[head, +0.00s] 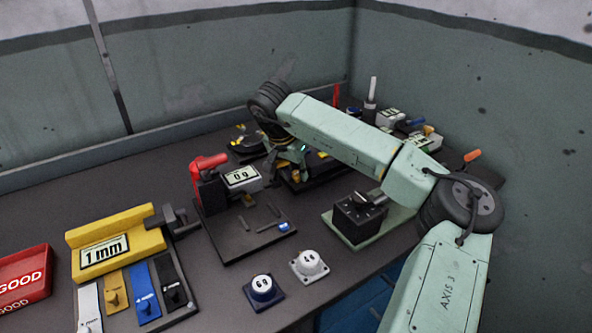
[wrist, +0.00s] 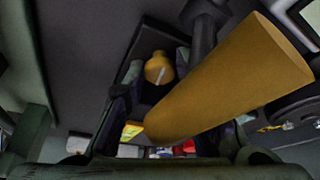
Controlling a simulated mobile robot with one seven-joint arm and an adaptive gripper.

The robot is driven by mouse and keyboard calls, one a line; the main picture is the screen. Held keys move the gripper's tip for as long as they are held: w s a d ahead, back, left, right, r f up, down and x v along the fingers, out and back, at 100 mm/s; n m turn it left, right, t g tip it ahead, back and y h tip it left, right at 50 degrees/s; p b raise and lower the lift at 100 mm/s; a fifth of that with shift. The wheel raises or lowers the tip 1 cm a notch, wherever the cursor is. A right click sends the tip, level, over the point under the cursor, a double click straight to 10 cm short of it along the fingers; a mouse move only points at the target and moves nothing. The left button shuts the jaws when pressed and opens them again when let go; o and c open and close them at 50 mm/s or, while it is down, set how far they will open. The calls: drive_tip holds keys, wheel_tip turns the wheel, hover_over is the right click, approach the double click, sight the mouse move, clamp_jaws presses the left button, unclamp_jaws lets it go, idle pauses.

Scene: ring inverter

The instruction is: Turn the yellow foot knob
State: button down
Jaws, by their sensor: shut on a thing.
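The yellow foot knob (wrist: 158,68), small and rounded with a pale line on it, shows in the wrist view between the dark fingers of my gripper (wrist: 154,84). My gripper is shut on it; the exact contact is partly hidden. A large yellow cylinder (wrist: 230,80) crosses the wrist view close to the camera, slanting to the upper right and covering part of the right finger. In the head view my gripper (head: 289,160) is low at the dark device behind the scale, with a bit of yellow beside it; my arm hides much of that spot.
A red-handled device with a "0 g" display (head: 241,178) stands to the left of my gripper. A black box on a green plate (head: 360,217) stands nearer. Small items crowd the back right by the wall. A yellow gauge (head: 115,240) and red bin (head: 25,280) are far left.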

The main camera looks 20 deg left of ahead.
drive_tip(key=shift+f+m+h+b, duration=0.1)
drive_tip(key=shift+m+h+b, duration=0.2)
drive_tip(key=shift+m+b, duration=0.35)
drive_tip(key=shift+a+m+g+h, duration=0.1)
drive_tip(key=shift+m+g+h, duration=0.2)
drive_tip(key=shift+m, duration=0.65)
drive_tip(key=c, duration=1.3)
unclamp_jaws()
drive_tip(key=shift+c, duration=0.2)
drive_tip(key=v, duration=1.2)
